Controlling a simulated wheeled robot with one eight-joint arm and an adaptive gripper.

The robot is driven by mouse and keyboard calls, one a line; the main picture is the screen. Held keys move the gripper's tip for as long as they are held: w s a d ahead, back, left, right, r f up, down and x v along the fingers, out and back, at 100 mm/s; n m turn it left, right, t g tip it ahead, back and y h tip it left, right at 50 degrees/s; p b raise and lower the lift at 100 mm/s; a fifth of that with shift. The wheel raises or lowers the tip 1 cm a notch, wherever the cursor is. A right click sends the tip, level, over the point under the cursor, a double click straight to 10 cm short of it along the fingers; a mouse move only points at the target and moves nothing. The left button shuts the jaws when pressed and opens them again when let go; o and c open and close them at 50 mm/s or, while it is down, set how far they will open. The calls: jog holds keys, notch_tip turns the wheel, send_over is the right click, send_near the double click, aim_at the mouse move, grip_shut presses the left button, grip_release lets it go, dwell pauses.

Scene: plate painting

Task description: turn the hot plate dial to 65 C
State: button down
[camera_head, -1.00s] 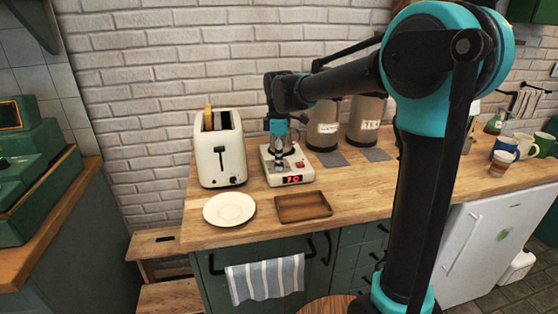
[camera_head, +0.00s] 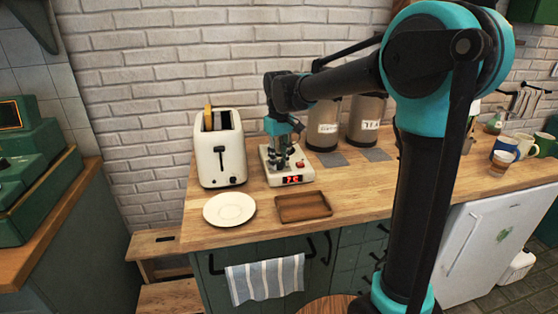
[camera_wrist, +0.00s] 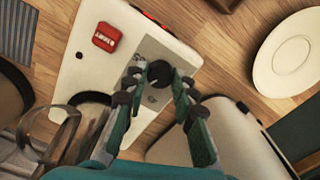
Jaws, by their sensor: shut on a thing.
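The hot plate is a small white box (camera_head: 276,181) on the wooden counter, right of the toaster. Its red display (camera_head: 292,179) shows two characters, the first like a 7; the second is hard to read. My gripper (camera_head: 281,161) reaches down onto the hot plate from above. In the wrist view my gripper (camera_wrist: 160,77) has its fingers closed on either side of the round black dial (camera_wrist: 160,72), which sits on a grey panel with small markings. The dial's markings are partly hidden by the fingers. A red switch (camera_wrist: 106,37) is on the white top (camera_wrist: 75,62).
The toaster (camera_head: 220,155) stands close on the left. A white plate (camera_head: 229,209) and a brown wooden tray (camera_head: 303,207) lie in front. Two canisters (camera_head: 322,128) stand behind to the right. A clear glass rim (camera_wrist: 62,125) shows near the gripper in the wrist view.

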aim_at(279, 163)
jog(key=m, duration=1.3)
jog(key=shift+m, duration=0.3)
dwell(0.4)
jog(key=c, duration=1.2)
grip_release()
notch_tip(279, 163, up, 12)
